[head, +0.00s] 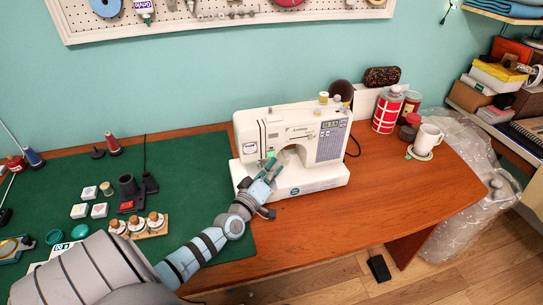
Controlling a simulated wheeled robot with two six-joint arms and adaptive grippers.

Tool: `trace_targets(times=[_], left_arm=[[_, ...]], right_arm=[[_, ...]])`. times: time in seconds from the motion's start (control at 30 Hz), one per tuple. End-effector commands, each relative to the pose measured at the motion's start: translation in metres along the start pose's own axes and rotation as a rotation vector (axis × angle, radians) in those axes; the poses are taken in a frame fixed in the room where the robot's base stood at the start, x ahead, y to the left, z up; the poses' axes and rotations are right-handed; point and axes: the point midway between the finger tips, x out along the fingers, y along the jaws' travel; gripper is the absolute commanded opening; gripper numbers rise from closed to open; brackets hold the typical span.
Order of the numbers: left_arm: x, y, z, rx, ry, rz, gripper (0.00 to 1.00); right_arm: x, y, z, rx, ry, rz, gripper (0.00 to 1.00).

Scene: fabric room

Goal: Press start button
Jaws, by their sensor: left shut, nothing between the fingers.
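A white sewing machine (328,118) stands on the wooden table, partly over the green mat's right edge. A panel with small markings is on its right side, and a round teal mark is low on its base. I cannot make out which part is the start button. My left gripper (270,166) is shut and empty. Its fingertips are at the machine's front left, by the needle area under the head, and they hide part of it. I cannot tell whether they touch the machine. My right gripper is not in view.
The green mat (185,165) holds thread spools, white blocks and corked jars (137,226) left of my arm. A red-patterned canister (387,110) and a white mug (427,139) stand at the right. The wooden table (400,190) is clear in front and right of the machine.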

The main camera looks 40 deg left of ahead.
Motion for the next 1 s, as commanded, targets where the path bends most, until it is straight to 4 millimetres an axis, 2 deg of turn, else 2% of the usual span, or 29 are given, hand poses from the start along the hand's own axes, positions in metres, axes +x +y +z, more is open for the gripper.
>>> trace_targets(times=[1.0], left_arm=[[0.0068,-0.0049,-0.005,0.0,0.0,0.0,0.0]], right_arm=[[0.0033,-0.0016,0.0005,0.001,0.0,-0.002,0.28]])
